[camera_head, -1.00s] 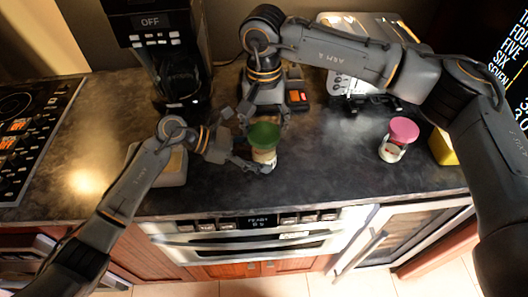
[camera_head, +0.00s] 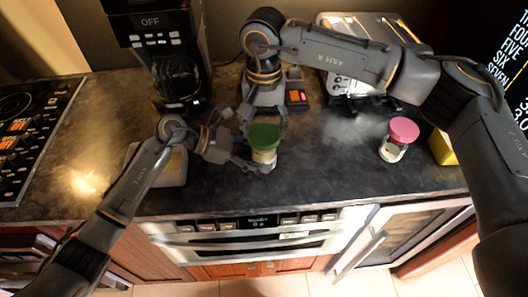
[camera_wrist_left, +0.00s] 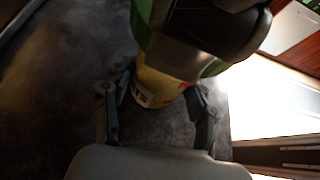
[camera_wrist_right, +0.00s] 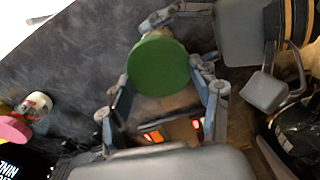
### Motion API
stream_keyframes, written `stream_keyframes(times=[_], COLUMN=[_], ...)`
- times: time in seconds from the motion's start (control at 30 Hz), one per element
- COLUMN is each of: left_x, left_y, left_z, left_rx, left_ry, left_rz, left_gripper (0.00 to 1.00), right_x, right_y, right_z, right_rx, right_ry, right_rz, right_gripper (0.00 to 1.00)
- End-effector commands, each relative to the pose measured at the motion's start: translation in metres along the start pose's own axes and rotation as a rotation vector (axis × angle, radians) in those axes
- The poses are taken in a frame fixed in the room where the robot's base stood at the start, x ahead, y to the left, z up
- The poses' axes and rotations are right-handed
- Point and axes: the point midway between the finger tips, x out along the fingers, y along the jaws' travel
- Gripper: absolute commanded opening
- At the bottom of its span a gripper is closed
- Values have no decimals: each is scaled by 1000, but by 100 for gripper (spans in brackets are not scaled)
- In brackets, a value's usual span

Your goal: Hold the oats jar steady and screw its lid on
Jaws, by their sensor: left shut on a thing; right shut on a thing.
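The oats jar (camera_head: 263,156) stands upright near the counter's front edge, with pale contents and a green lid (camera_head: 264,135) on top. My left gripper (camera_head: 255,160) is shut on the jar's body from the left; its fingers lie on both sides of the jar in the left wrist view (camera_wrist_left: 160,88). The seam between lid and jar is too small to judge.
A jar with a pink lid (camera_head: 404,130) stands to the right, beside a yellow block (camera_head: 442,148). A toaster (camera_head: 372,45) and a coffee maker (camera_head: 175,75) stand behind. A pale container (camera_head: 170,170) lies left, near the stove (camera_head: 25,130). Counter between the jars is clear.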

Motion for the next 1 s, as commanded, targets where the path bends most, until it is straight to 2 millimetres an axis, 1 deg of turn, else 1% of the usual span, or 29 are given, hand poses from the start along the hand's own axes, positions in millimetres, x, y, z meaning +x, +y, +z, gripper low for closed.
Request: stream_keyframes(times=[0.03, 1.0], left_x=[1, 1], left_y=[-1, -1], left_z=[-2, -2], left_rx=[-3, -2], left_ry=[4, 4], left_rz=[-3, -3], left_gripper=[40, 40], right_x=[0, 5], right_y=[0, 0], right_z=[0, 0], right_rx=[0, 0], right_ry=[0, 0], right_rz=[0, 0], right_gripper=[52, 52])
